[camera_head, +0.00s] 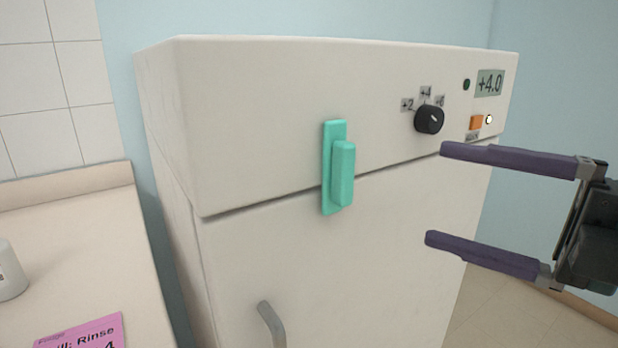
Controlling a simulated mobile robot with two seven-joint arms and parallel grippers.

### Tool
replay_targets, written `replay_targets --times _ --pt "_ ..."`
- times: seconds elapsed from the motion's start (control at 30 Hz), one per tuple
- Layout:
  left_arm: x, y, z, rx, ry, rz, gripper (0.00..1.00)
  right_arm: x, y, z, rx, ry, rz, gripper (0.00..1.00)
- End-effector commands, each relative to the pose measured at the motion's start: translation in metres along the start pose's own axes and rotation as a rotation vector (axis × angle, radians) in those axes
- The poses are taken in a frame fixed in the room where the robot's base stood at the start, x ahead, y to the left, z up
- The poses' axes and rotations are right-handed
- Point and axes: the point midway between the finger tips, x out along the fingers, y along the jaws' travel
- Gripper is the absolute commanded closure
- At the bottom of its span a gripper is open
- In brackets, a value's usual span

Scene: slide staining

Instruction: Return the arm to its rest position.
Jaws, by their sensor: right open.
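My right gripper (437,196) comes in from the right edge in the head view. Its two purple fingers are spread wide apart, one above the other, with nothing between them. It is in front of the right part of a white fridge (270,250), below the black dial. I cannot tell how close the fingers are to the fridge front. My left gripper is not in view.
The fridge has a teal latch (343,173) across its door seam, a grey handle (272,325), a black dial (429,119), an orange switch (476,122) and a display (490,83) reading +4.0. A counter (80,250) at left holds a pink card (80,332) and a white container (8,272).

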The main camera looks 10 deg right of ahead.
Motion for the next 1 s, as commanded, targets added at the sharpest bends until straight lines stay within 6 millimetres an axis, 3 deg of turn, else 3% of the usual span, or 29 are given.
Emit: replay_targets --times 0.13,0.23,0.37,0.47,0.57,0.7,0.8,0.93,0.97,1.0 --pt "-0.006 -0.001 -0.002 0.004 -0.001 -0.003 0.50 0.003 0.007 0.005 0.057 -0.073 0.018 0.00" --pt "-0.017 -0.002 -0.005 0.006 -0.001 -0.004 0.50 0.006 0.015 0.017 0.191 -0.232 0.046 0.00" --pt "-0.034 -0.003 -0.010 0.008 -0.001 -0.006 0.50 -0.004 0.014 0.033 0.479 -0.528 0.057 0.00" --pt "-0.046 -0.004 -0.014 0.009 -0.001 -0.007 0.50 -0.023 -0.004 0.031 0.733 -0.758 0.016 0.00" --pt "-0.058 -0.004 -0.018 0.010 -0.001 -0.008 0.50 -0.045 -0.027 0.011 0.987 -0.961 -0.069 0.00" --pt "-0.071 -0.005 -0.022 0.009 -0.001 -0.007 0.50 -0.075 -0.051 -0.040 1.289 -1.179 -0.235 0.00" --pt "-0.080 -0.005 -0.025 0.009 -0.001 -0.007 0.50 -0.093 -0.058 -0.083 1.460 -1.289 -0.371 0.00" --pt "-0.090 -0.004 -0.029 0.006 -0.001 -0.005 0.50 -0.114 -0.054 -0.143 1.647 -1.398 -0.572 0.00" --pt "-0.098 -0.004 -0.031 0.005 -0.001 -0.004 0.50 -0.118 -0.045 -0.152 1.672 -1.414 -0.606 0.00" --pt "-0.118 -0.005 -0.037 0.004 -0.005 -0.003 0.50 -0.118 -0.024 -0.147 1.657 -1.411 -0.594 0.00"
